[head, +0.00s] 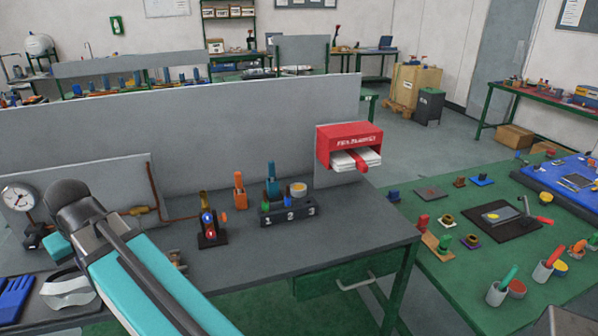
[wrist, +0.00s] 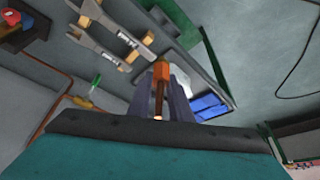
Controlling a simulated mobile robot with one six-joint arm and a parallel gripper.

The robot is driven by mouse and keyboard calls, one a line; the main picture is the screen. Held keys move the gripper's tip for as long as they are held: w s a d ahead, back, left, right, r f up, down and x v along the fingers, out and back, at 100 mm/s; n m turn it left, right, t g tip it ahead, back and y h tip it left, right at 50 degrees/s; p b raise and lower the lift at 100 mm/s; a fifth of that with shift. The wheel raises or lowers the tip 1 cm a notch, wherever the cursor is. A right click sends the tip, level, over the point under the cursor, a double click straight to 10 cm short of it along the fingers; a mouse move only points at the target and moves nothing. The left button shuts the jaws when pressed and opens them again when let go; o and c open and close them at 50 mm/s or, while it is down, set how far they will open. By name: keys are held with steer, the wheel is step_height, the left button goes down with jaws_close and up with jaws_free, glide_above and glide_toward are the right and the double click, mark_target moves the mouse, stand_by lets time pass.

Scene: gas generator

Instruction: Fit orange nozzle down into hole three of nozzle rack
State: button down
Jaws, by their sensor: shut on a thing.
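My gripper (wrist: 174,98) is shut on the orange nozzle (wrist: 161,72), seen in the wrist view. The nozzle has an orange hexagonal part and a brownish copper stem. In the head view, my arm hides the gripper and the held nozzle. The dark nozzle rack (head: 289,216) stands on the grey bench, marked 1, 2 and 3. Its number 3 is at the right end. Small green and blue pieces stand at the rack, but whether hole three is empty is too small to tell. The rack does not clearly show in the wrist view.
A dark stand with a brass top (head: 209,222) and an orange tool (head: 239,190) stand left of the rack. A grey panel (head: 260,130) rises behind. A red box (head: 349,146) hangs at right. The bench front (head: 340,238) is clear right of the rack.

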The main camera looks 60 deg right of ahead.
steer(key=shift+a, duration=0.15)
steer(key=shift+w+d+r, duration=0.1)
steer(key=shift+w+d, duration=0.25)
steer(key=shift+d, duration=0.05)
steer(key=w+d+n+p, duration=0.1)
steer(key=w+d, duration=0.3)
steer(key=d, duration=1.1)
steer(key=w+d+n+p, duration=0.1)
steer(key=w+d, duration=0.2)
steer(key=d, duration=1.3)
steer(key=s+d+m, duration=0.2)
steer(key=s+d, duration=0.6)
steer(key=d, duration=0.4)
steer(key=s+d+f+m+h+p, duration=0.1)
steer(key=s+d+m, duration=0.1)
steer(key=s+d, duration=0.7)
steer(key=s+d+f+m+p, duration=0.1)
steer(key=s+d, duration=0.7)
steer(key=d, duration=0.8)
steer(key=shift+s+m+h, duration=0.3)
steer(key=shift+s+m, duration=0.05)
steer(key=shift+m, duration=0.05)
